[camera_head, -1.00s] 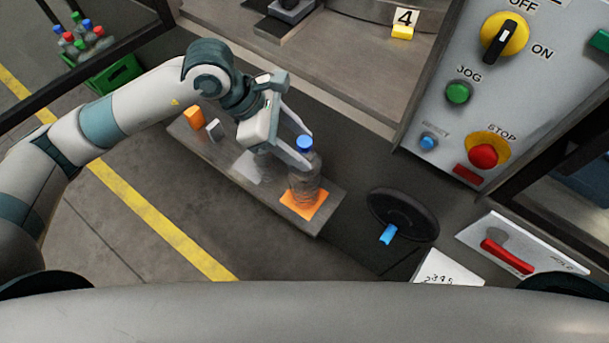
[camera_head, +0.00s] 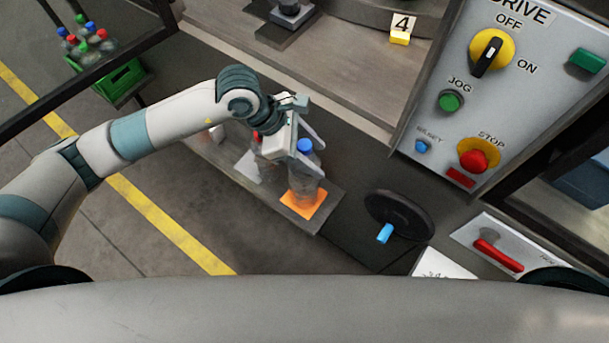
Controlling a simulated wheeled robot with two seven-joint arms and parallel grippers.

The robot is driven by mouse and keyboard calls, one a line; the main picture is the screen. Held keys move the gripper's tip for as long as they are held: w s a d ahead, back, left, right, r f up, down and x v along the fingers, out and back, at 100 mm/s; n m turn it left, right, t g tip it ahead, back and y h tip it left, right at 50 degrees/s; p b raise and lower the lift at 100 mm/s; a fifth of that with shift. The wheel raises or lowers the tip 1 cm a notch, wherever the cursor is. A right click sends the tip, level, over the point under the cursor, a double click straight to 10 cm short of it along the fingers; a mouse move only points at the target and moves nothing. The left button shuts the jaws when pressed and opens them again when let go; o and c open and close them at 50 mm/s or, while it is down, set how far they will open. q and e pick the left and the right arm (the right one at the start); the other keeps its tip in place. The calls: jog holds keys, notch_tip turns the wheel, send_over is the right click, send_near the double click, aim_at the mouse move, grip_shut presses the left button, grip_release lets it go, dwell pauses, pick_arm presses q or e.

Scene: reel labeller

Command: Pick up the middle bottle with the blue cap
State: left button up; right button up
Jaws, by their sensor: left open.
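A clear bottle with a blue cap (camera_head: 304,170) stands upright on an orange square (camera_head: 298,208) at the near right end of a grey board. My left gripper (camera_head: 317,158) is open at the top of this bottle. Its fingers show on both sides of the blue cap; I cannot tell whether they touch it. A second clear bottle with a red cap (camera_head: 258,166) stands behind and left of it by a white square, partly hidden by my gripper. My right gripper is out of view.
The grey board (camera_head: 322,214) runs up to the left. A black handwheel with a blue handle (camera_head: 400,215) is right of the bottle. A control panel (camera_head: 455,125) stands at the right. A green crate (camera_head: 122,80) and several capped bottles are at the upper left.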

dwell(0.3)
pick_arm(q)
grip_shut()
jog(key=shift+a+f, duration=0.1)
jog(key=shift+f, duration=0.05)
dwell(1.1)
